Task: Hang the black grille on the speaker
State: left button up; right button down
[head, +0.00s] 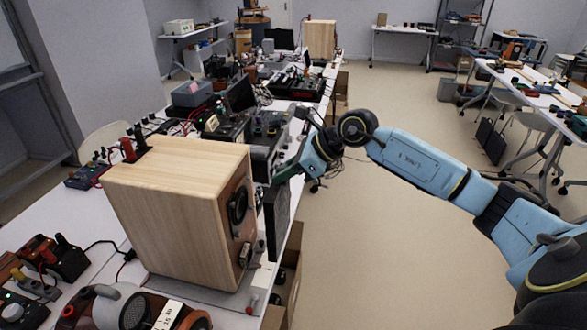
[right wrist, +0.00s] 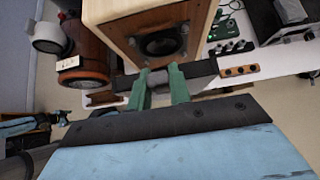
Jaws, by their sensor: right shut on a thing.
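The speaker (head: 175,205) is a light wooden box on the white table. Its front faces right, with a dark round driver (head: 238,207) showing. My right gripper (head: 279,178) is shut on the upper edge of the black grille (head: 278,218), a thin dark panel. The grille hangs upright just right of the speaker front, with a gap between them in the head view. In the right wrist view the green fingers (right wrist: 160,88) grip the grille (right wrist: 200,73), seen nearly edge-on, before the speaker front (right wrist: 125,35). My left gripper is not in view.
Electronic gear (head: 265,130) and cables crowd the table behind the speaker. Orange and grey items (head: 135,310) stand nearest. A cardboard box (head: 285,285) is below the edge.

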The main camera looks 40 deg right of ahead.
jog(key=shift+w+a+r+p, duration=0.1)
jog(key=shift+w+a+p, duration=0.25)
jog(key=shift+w+a, duration=0.45)
jog(key=w+a, duration=0.2)
jog(key=w+a+p, duration=0.1)
jog(key=w, duration=0.1)
jog(key=shift+w+a, duration=0.2)
jog(key=shift+a, duration=0.2)
jog(key=shift+w+a, duration=0.3)
jog(key=shift+w, duration=0.05)
jog(key=shift+s+d, duration=0.25)
jog(key=shift+s, duration=0.05)
jog(key=shift+b, duration=0.35)
dwell(0.9)
jog(key=shift+w+a, duration=0.35)
jog(key=shift+w, duration=0.1)
dwell(1.2)
jog(key=shift+f+b, duration=0.75)
dwell(1.5)
